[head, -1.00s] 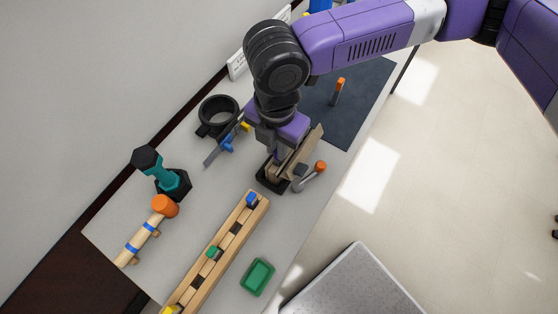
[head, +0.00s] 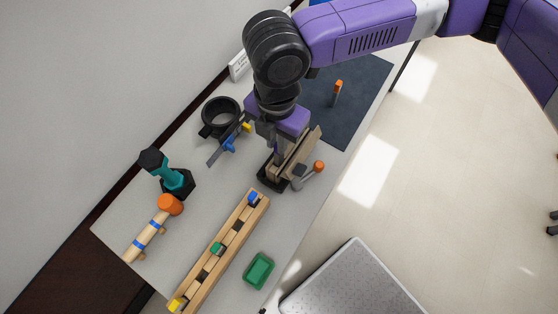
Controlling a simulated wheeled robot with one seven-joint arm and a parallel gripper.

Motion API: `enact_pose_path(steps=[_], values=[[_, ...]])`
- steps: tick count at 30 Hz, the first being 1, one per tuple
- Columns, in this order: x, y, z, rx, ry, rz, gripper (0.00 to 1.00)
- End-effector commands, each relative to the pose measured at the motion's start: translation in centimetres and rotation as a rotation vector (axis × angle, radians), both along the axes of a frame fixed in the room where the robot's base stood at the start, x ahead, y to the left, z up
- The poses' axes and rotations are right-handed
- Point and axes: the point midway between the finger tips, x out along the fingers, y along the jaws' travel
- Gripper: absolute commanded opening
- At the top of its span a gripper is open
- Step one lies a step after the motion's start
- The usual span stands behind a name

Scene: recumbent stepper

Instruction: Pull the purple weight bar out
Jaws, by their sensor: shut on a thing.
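My gripper (head: 281,152) points down at a wooden, upright device on a black base (head: 272,180). Its fingers are shut at the left side of the device's wooden boards (head: 296,154). I cannot make out the purple weight bar separately. What lies between the fingers is mostly hidden by the gripper's own purple and dark body, and the purple there is hard to tell apart from it.
A lever with an orange knob (head: 318,166) stands right of the device. A blue-and-grey tool (head: 229,144) and black ring (head: 220,115) lie left. A long wooden rack (head: 215,262), green tray (head: 259,270) and teal-black object (head: 174,178) are nearer. A dark mat (head: 350,105) lies behind.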

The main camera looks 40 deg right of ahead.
Motion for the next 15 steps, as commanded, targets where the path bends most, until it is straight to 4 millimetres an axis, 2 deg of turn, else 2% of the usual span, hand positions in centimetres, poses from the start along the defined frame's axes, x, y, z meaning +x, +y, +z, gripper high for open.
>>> enact_pose_path(steps=[15], values=[[0.0,0.0,2.1,0.001,-0.001,0.0,0.0]])
